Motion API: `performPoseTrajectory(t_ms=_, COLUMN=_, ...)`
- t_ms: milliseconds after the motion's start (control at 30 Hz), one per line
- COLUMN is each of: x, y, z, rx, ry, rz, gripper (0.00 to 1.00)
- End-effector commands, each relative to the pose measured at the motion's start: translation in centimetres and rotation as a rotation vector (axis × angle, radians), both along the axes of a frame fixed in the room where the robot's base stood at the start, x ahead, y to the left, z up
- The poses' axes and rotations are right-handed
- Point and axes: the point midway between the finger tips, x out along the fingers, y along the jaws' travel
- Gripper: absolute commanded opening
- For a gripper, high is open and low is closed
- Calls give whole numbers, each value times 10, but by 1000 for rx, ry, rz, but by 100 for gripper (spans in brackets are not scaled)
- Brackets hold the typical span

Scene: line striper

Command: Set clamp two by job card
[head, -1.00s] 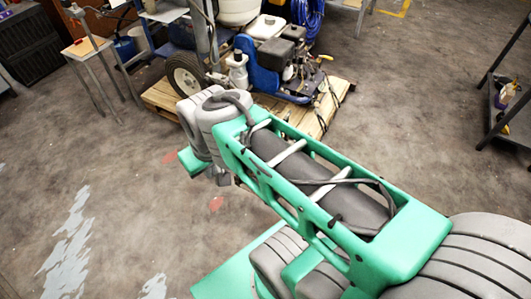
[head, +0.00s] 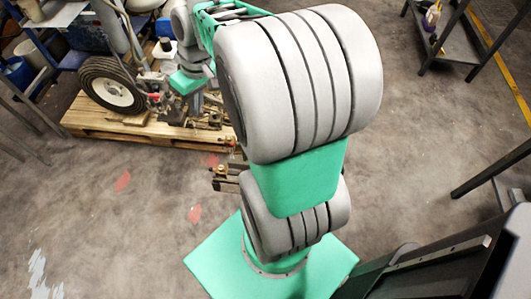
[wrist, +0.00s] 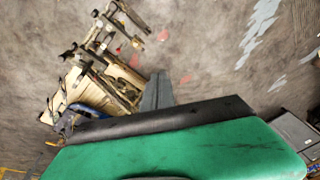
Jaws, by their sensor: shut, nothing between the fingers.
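The line striper, with its wheel (head: 112,85), stands on a wooden pallet (head: 95,122) at the upper left of the head view. Small brass-coloured clamp parts and bars (head: 222,178) show beside the pallet, partly behind my arm. The wrist view shows a bar assembly with several clamps (wrist: 100,45) at the upper left. I cannot tell which is clamp two. My gripper (wrist: 158,76) shows as shut grey fingers with nothing in them, pointing toward the floor right of the assembly, apart from it in the picture. No job card is readable.
A dark metal shelf (head: 445,40) stands at the upper right, with a bottle on it. A dark frame (head: 440,270) is at the lower right. The floor (head: 110,220) with red marks is clear at the lower left.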

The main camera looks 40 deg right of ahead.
Motion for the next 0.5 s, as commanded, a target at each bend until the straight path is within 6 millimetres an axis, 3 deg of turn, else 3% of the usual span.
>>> performPoseTrajectory(t_ms=33, x=12, y=-36, z=-46, rx=42, ry=21, rz=3, gripper=0)
performPoseTrajectory(t_ms=133, x=23, y=-104, z=-103, rx=130, ry=18, rz=48, gripper=0)
performPoseTrajectory(t_ms=233, x=13, y=-175, z=-169, rx=219, ry=-18, rz=89, gripper=0)
performPoseTrajectory(t_ms=300, x=-6, y=-219, z=-214, rx=273, ry=-60, rz=116, gripper=0)
performPoseTrajectory(t_ms=400, x=-38, y=-263, z=-266, rx=327, ry=-125, rz=149, gripper=0)
performPoseTrajectory(t_ms=500, x=-62, y=-286, z=-297, rx=354, ry=-177, rz=174, gripper=0)
